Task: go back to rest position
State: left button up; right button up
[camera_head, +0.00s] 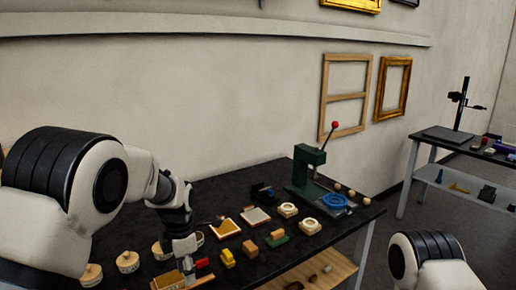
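My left gripper (188,268) points down low over the front left of the black table (130,230). It is over or at a small wooden tray (176,280); whether it touches it I cannot tell. A small red piece (202,263) lies just right of its fingers. The fingers are too small to tell if they are open or shut. A part of my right arm shows at the bottom right, but its gripper is out of the frame.
Pale round lidded pots (128,261) stand left of the gripper. Yellow blocks (228,257), a green-based block (277,238) and shallow trays (255,216) lie to its right. A green press (308,172) with a red-knobbed lever stands at the back right, beside a blue ring (335,201).

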pick_arm(q)
jog(key=s+a+f+g, duration=0.2)
jog(key=s+f+g, duration=0.1)
jog(key=s+f, duration=0.65)
jog(key=s+a+f+g, duration=0.2)
jog(key=s+f, duration=0.6)
jog(key=f, duration=0.3)
jog(key=s+a+f+m+t, duration=0.1)
jog(key=s+a+f+m, duration=0.15)
jog(key=s+m, duration=0.7)
jog(key=s+a+f+m+t, duration=0.1)
jog(key=s+f+m, duration=0.3)
jog(key=s+m, duration=0.55)
jog(key=w+m+t, duration=0.1)
jog(key=m, duration=0.1)
jog(key=w+m+t, duration=0.1)
jog(key=m+t, duration=0.1)
jog(key=m, duration=0.1)
